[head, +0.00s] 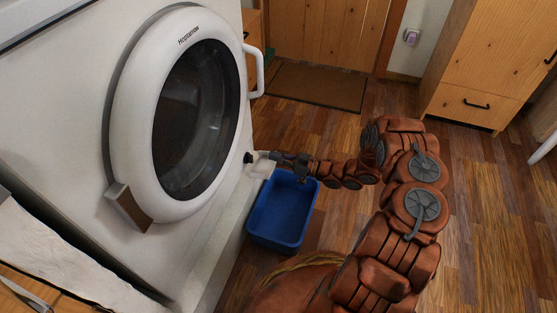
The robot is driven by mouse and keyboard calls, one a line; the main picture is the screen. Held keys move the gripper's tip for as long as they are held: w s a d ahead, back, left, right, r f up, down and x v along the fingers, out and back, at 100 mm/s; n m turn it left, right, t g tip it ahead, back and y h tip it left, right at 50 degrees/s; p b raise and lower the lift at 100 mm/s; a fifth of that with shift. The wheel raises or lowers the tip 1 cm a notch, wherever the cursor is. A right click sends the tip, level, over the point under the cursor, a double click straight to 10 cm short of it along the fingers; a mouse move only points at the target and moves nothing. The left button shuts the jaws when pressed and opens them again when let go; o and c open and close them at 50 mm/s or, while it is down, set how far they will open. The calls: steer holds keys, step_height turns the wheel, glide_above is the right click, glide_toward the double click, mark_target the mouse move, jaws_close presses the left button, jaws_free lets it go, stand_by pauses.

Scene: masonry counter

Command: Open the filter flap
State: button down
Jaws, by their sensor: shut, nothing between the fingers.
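The white washing machine (60,120) fills the left side of the head view, with its round glass door (195,120) shut. Low on its front, right of the door, a small white piece that looks like the filter flap (259,169) sticks out from the panel, with a dark round part (248,157) beside it. My gripper (277,158) is shut and empty, right at this white piece. I cannot tell whether it touches it. The fingertips are small and partly merge with the flap's edge.
A blue bin (283,212) stands on the wooden floor just below my gripper, close to the machine. A white handle (256,72) juts out beyond the door. A brown mat (316,86) and a wooden cabinet (490,60) are at the back.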

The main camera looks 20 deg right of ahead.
steer(key=p+v, duration=0.2)
steer(key=v, duration=0.8)
